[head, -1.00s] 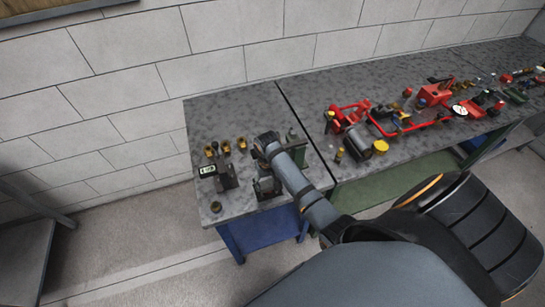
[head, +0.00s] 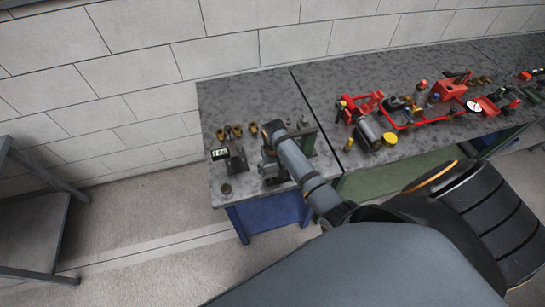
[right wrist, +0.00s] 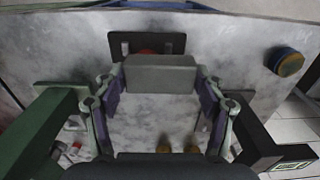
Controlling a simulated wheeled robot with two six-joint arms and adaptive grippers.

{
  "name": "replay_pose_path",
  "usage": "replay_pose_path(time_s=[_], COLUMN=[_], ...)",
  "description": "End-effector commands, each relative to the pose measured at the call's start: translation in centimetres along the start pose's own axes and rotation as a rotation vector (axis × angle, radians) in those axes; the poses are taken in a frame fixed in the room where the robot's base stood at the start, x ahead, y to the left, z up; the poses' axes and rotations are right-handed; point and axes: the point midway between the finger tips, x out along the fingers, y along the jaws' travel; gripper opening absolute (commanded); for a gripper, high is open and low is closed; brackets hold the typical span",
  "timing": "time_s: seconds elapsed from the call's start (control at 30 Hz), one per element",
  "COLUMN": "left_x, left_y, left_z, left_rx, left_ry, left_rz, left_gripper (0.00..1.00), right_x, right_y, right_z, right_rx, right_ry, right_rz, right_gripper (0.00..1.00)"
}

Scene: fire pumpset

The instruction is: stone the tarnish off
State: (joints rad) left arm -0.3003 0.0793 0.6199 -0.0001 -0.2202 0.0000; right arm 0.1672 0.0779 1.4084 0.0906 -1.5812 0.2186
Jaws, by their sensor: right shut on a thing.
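My right gripper (right wrist: 160,82) is shut on a grey rectangular block (right wrist: 160,68), likely the stone, which lies crosswise between its fingertips. Just beyond the block in the right wrist view is a dark plate (right wrist: 122,46) with a reddish part (right wrist: 147,51) on it, mostly hidden by the block. I cannot tell whether the block touches it. No tarnish can be made out. In the head view my right gripper (head: 272,168) is low over the left bench section, partly hidden by its own arm. My left gripper is not in view.
A dark stand with a lit display (head: 220,154) is left of the gripper, with a small round piece (head: 226,189) in front. Several brass fittings (head: 237,131) stand behind. A green bracket (head: 308,138) is close on the right. Red pump parts (head: 405,122) cover the right bench.

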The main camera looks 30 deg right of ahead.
Motion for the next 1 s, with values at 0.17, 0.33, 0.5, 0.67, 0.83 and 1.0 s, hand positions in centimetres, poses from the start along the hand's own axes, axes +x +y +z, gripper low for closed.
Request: replay_pose_path(time_s=[0.17,0.33,0.5,0.67,0.83,1.0], left_x=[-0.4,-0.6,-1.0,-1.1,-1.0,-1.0], left_y=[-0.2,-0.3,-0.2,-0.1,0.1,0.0], left_z=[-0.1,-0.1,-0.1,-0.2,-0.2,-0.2], left_rx=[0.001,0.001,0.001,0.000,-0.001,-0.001], left_ry=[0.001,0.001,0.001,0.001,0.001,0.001], left_rz=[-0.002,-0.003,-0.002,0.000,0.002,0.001], left_gripper=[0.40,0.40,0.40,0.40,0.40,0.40], right_x=[-0.6,-0.7,-0.8,-0.6,-0.5,-1.9], right_y=[1.2,2.0,3.5,3.9,3.8,3.8], right_z=[-0.7,-0.5,0.3,0.7,0.8,0.8], right_rx=[0.004,0.006,0.006,0.005,0.005,0.005], right_ry=[0.027,0.027,0.023,0.018,0.014,0.015], right_rz=[0.015,0.019,0.021,0.017,0.015,0.013], right_gripper=[0.45,0.45,0.45,0.45,0.45,0.45])
